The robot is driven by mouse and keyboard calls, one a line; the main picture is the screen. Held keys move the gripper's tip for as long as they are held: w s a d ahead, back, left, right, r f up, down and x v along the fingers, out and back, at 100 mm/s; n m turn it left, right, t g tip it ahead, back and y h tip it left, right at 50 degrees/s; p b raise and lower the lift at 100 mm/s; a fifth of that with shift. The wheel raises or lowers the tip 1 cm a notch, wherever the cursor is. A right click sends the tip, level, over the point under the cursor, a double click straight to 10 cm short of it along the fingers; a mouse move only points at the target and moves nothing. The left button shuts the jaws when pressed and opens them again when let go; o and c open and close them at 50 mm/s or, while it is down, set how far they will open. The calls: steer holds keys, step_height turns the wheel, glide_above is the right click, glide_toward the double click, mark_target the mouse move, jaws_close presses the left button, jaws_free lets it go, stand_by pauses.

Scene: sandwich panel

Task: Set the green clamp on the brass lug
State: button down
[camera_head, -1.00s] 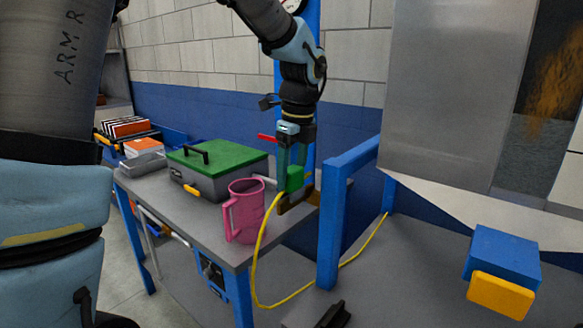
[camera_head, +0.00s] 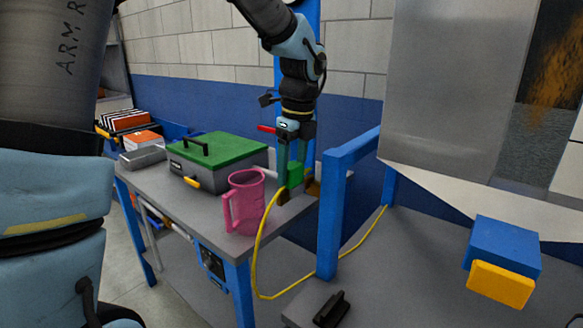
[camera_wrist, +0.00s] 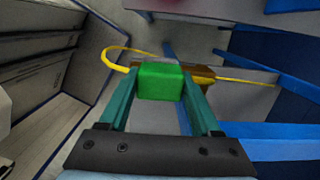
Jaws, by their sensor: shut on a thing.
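My gripper (camera_head: 291,180) points down and is shut on the green clamp (camera_head: 296,174), a small block between its two teal fingers. The green clamp also shows in the wrist view (camera_wrist: 160,81), between the fingertips. A yellow cable (camera_head: 262,240) runs up to the clamp from below. The brass lug (camera_head: 314,187) is the brown piece at the table's right end, right beside and partly behind the clamp. It also shows in the wrist view (camera_wrist: 203,74), just past the clamp. I cannot tell whether the clamp touches it.
A pink mug (camera_head: 245,203) stands close left of my gripper on the grey table (camera_head: 207,212). A grey box with a green lid (camera_head: 222,147) sits behind it. A blue post (camera_head: 330,230) rises just right of the clamp. A blue and yellow block (camera_head: 502,262) is at the right.

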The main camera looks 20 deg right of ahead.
mark_target(296, 166)
steer(key=shift+f, duration=0.3)
jaws_free()
stand_by(0.3)
steer(key=r, duration=0.7)
steer(key=s+r+b, duration=0.1)
steer(key=r, duration=0.2)
steer(key=shift+d+r, duration=0.3)
steer(key=shift+r, duration=0.05)
steer(key=w+a+f+n, duration=0.2)
steer(key=a+f+n, duration=0.3)
steer(key=a+n, duration=0.15)
steer(key=w+a+f+n, duration=0.1)
steer(key=a+f+n, duration=0.45)
steer(key=a, duration=0.25)
steer(key=s+a+f+n, duration=0.3)
steer(key=a+f+n, duration=0.1)
steer(key=a+n, duration=0.4)
steer(key=s+a+f+n, duration=0.3)
steer(key=a+f+n, duration=0.1)
steer(key=a+n, duration=0.4)
steer(key=shift+a+f+n+h, duration=0.15)
steer(key=shift+n+h, duration=0.25)
steer(key=shift+n, duration=0.2)
